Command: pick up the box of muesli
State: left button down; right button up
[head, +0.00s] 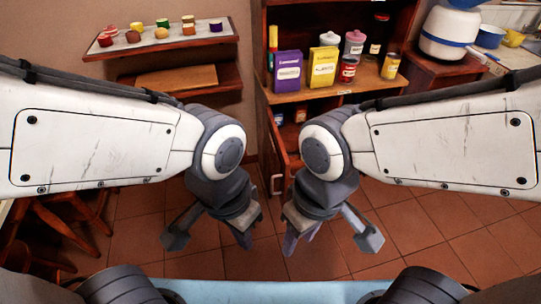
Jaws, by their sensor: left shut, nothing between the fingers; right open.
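Two upright boxes stand side by side on the shelf of the wooden cabinet: a purple box (287,73) with a pale label, and a yellow box (322,69) with a white label to its right. The print is too small to tell which is the muesli. My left gripper (244,238) is shut and empty, pointing down over the tiled floor. My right gripper (298,238) is open and empty beside it, also pointing down. Both are well in front of and below the boxes, touching neither.
Jars, including a red one (347,70) and a yellow one (390,66), stand right of the boxes. An open drawer or door (278,165) is below the cabinet shelf. Wooden stools (65,225) stand at left.

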aim_at(286, 65)
jog(key=z, duration=0.05)
jog(key=k, duration=0.4)
jog(key=u, duration=0.9)
jog(key=i, duration=1.5)
jog(key=z, duration=0.5)
jog(key=i, duration=0.7)
